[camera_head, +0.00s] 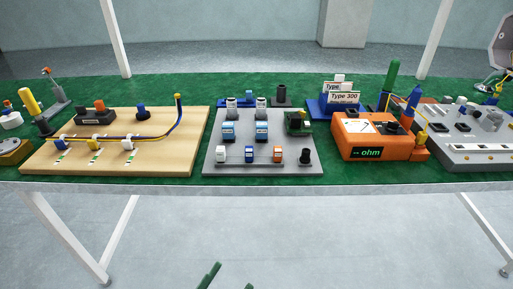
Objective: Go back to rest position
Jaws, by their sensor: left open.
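Only green fingertips of my left gripper (231,277) show, at the bottom edge in the head view. They are apart with nothing visible between them, well below and in front of the table's front edge. The rest of the gripper and its arm are out of the picture. My right gripper is not in view.
A long green-topped table (190,185) spans the view. It bears a wooden wiring board (185,145), a grey board (225,170) with small blocks, an orange meter (390,148) and a grey panel (470,158) at right. The floor in front of the table looks clear.

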